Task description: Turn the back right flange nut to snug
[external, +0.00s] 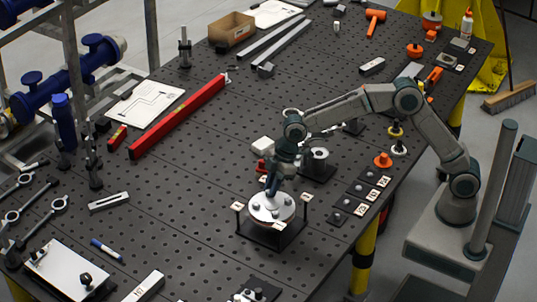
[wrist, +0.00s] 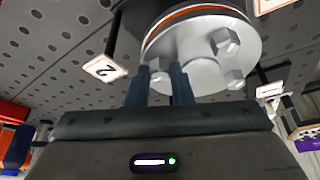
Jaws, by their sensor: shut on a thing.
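The round silver flange (external: 284,211) sits on a dark stand near the table's front edge, and its rim shows an orange ring in the wrist view (wrist: 203,70). Several hex nuts stand on its face, among them one nut (wrist: 225,40) and another (wrist: 233,79) clear of my fingers. My gripper (wrist: 162,76) points down at the flange and is shut on a flange nut, mostly hidden between the fingers. In the external view my gripper (external: 271,190) is at the flange's far side. I cannot tell the nut's turn.
Numbered tags stand around the flange, including a tag with a 2 (wrist: 104,67). A grey cylinder fixture (external: 317,160) stands just behind, and a row of numbered dark blocks (external: 360,190) lies to the right. A red level (external: 180,116) lies farther left.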

